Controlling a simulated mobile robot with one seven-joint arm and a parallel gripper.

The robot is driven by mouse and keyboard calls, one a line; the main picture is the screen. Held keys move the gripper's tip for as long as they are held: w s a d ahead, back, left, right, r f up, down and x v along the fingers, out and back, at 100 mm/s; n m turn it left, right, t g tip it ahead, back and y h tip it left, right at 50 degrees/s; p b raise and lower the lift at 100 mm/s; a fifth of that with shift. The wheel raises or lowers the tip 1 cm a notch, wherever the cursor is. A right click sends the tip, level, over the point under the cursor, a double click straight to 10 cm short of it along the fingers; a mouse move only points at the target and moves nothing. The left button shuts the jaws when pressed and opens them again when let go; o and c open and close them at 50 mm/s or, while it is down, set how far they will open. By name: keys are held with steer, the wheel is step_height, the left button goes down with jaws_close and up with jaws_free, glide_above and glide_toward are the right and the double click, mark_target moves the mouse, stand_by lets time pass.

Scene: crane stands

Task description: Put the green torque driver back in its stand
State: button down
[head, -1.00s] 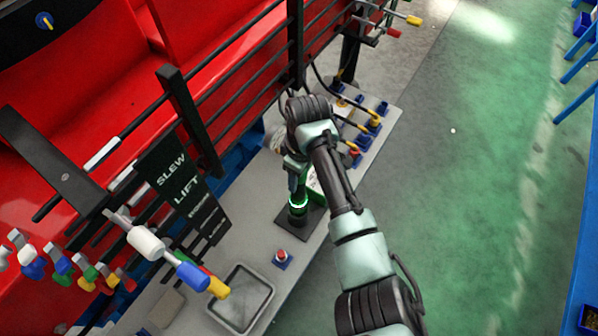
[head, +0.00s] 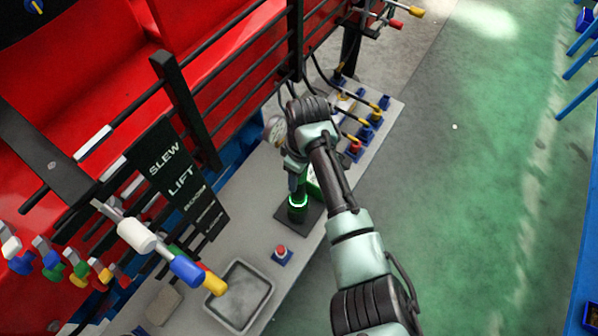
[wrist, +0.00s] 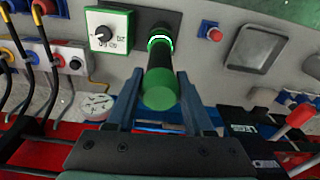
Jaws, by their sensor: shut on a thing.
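The green torque driver (wrist: 161,88) has a green round end and a black body. In the wrist view it stands between the two fingers of my gripper (wrist: 160,77), which is shut on it. Its far end meets a glowing green ring (wrist: 159,40) at the dark stand plate (wrist: 172,20). In the head view my gripper (head: 297,172) is right above the ring, and the stand plate (head: 312,217) lies on the grey bench. The driver is mostly hidden there by my gripper. I cannot tell how deep it sits in the stand.
A green-edged control box (wrist: 108,30) with a knob is close beside the stand. A red button (head: 282,251) and a grey tray (head: 240,297) are nearer on the bench. Plugs with cables (head: 365,130) are beyond. Black rails and coloured levers (head: 170,255) stand at left.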

steer(key=shift+f+b, duration=0.4)
steer(key=shift+f, duration=0.15)
steer(key=shift+c, duration=1.8)
jaws_free()
steer(key=shift+o, duration=0.8)
steer(key=shift+s+f, duration=0.1)
steer(key=shift+d+r+p, duration=0.15)
steer(key=shift+r+p, duration=2.45)
steer(key=shift+r, duration=0.05)
step_height(320, 180, up, 13)
steer(key=b, duration=0.3)
steer(key=shift+s+d, duration=0.3)
steer(key=shift+d, duration=0.1)
steer(key=shift+f, duration=0.1)
